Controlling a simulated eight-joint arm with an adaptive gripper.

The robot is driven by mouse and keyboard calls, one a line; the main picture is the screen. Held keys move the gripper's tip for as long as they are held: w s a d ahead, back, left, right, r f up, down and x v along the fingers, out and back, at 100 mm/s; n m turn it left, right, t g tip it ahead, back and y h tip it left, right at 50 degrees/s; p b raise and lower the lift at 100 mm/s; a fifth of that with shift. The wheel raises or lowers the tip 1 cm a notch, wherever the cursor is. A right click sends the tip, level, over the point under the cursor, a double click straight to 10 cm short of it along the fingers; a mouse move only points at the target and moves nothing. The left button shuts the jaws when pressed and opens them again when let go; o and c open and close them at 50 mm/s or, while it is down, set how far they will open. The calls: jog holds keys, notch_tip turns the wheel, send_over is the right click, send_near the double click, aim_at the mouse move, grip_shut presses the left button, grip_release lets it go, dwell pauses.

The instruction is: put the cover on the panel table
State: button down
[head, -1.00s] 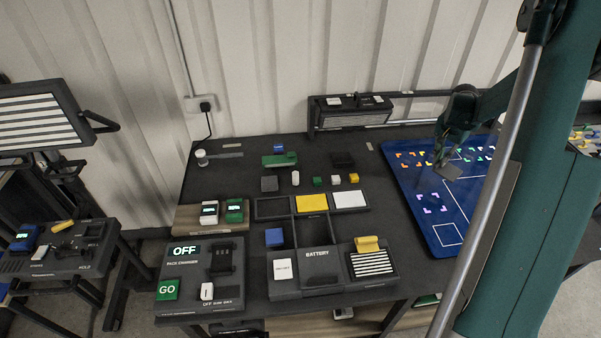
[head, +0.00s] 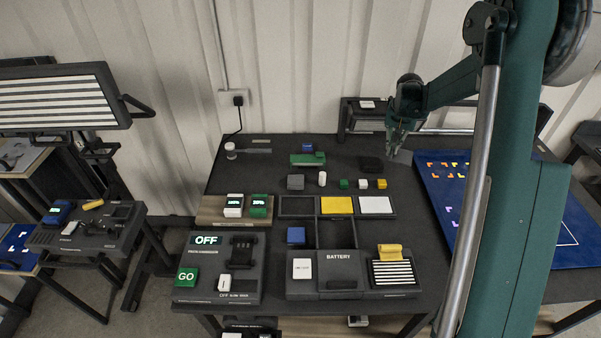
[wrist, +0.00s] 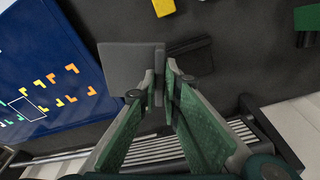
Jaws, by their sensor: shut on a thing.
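My gripper (wrist: 165,82) is shut on a flat grey square plate, which looks like the cover (wrist: 128,66), gripped at one edge. In the head view my gripper (head: 393,150) is above the back right of the dark table (head: 262,180), and the cover (head: 404,157) shows as a small grey patch beside the fingertips. The blue marked board (head: 432,190) lies to the right of the gripper, partly hidden by my arm. It also shows at the left in the wrist view (wrist: 45,50). I cannot tell which surface is the panel table.
A black block (head: 371,164) lies close to the gripper. Small blocks, a green piece (head: 307,159) and tray compartments (head: 297,206) fill the table's middle. A dark rack (head: 362,108) stands at the back. A striped panel (head: 55,98) stands over a separate bench at the left.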

jog(key=w+a+n, duration=0.2)
jog(key=a, duration=0.9)
jog(key=w+a+n+b, duration=0.1)
jog(key=w+a+n, duration=0.1)
jog(key=a, duration=0.8)
jog(key=shift+a+f+y, duration=0.2)
jog(key=shift+a+y, duration=0.1)
jog(key=shift+a, duration=0.1)
jog(key=shift+f, duration=3.15)
jog(key=shift+f, duration=1.85)
jog(key=shift+f, duration=0.15)
jog(key=c, duration=2.5)
grip_release()
